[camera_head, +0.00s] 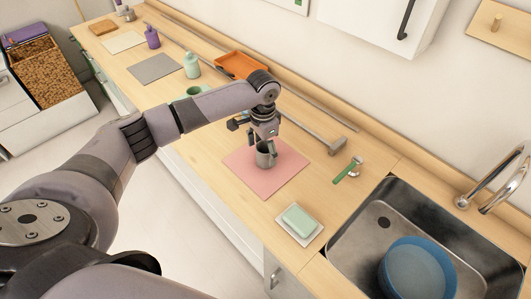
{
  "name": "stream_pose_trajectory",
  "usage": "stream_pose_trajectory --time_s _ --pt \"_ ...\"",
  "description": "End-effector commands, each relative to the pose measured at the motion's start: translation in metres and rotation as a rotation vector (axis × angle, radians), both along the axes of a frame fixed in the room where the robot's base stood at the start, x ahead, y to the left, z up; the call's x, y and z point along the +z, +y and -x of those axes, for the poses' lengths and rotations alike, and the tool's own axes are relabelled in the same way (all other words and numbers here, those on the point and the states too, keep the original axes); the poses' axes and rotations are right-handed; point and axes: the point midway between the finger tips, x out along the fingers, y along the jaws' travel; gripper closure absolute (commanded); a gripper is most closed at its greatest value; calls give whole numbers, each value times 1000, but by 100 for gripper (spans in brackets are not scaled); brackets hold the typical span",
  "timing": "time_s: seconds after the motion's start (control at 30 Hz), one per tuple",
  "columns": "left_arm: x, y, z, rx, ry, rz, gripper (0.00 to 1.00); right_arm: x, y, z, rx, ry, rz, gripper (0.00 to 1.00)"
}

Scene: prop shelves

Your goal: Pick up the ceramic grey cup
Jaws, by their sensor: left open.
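The grey cup (264,158) stands upright on a pink mat (270,182) on the wooden counter. Its handle faces right. My left gripper (264,140) points down at the cup from above, with its fingers open at the cup's rim. Whether the fingers touch the cup is too small to tell. Part of the cup's rim is hidden by the gripper. My right gripper is not in view.
A steel sink (355,225) with a blue bowl (418,270) is at the right. A soap dish (299,224), a green-handled tool (347,170) and an orange tray (240,65) are on the counter. A green cup (194,91) is partly behind my arm.

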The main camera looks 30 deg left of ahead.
Motion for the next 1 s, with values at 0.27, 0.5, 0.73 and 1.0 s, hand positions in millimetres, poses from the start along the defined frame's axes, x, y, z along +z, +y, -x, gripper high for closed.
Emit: stream_pose_trajectory --time_s 0.27,0.5,0.73,1.0 --pt "-6 0 0 -1 0 0 27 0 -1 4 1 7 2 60" --pt "-6 0 0 -1 0 0 42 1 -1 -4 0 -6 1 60" --pt "-5 0 0 -1 0 0 57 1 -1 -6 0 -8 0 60" --pt "-5 0 0 -1 0 0 75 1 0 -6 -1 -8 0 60"
